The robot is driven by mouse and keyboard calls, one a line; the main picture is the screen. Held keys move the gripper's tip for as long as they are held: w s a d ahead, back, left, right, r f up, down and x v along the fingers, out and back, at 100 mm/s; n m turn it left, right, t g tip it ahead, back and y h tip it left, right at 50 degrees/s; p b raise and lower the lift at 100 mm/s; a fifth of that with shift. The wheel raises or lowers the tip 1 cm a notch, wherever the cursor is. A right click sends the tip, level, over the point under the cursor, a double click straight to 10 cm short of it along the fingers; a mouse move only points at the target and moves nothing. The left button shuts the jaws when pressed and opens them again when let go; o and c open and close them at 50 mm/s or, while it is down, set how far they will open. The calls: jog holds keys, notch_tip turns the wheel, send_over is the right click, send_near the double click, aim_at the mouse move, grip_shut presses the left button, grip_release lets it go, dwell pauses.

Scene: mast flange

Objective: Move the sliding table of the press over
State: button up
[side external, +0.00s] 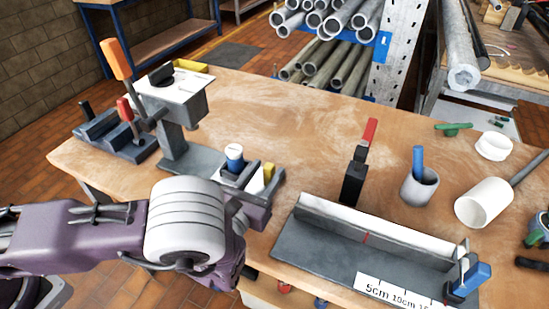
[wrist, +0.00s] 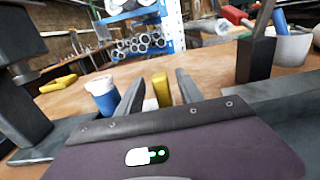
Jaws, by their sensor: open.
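The press (side external: 180,100) stands at the left of the wooden bench, with an orange-handled lever and a light top plate. Its grey sliding table (side external: 226,178) sits low to the right of the column. The table carries a blue-and-white cylinder (side external: 235,158) and a yellow upright handle (side external: 268,172). The wrist view also shows the cylinder (wrist: 103,95) and the yellow handle (wrist: 162,90). My gripper (wrist: 160,80) is open, one dark finger each side of the yellow handle, with gaps visible. Contact cannot be told. In the side view my wrist hides much of the table's front.
A dark clamp with a red lever (side external: 368,133) stands by an angled grey fixture (side external: 320,255) with a ruler, to the right. The bench's back middle is clear.

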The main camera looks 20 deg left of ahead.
aim_at(272, 164)
jog(key=w, duration=0.5)
grip_shut()
dwell(1.3)
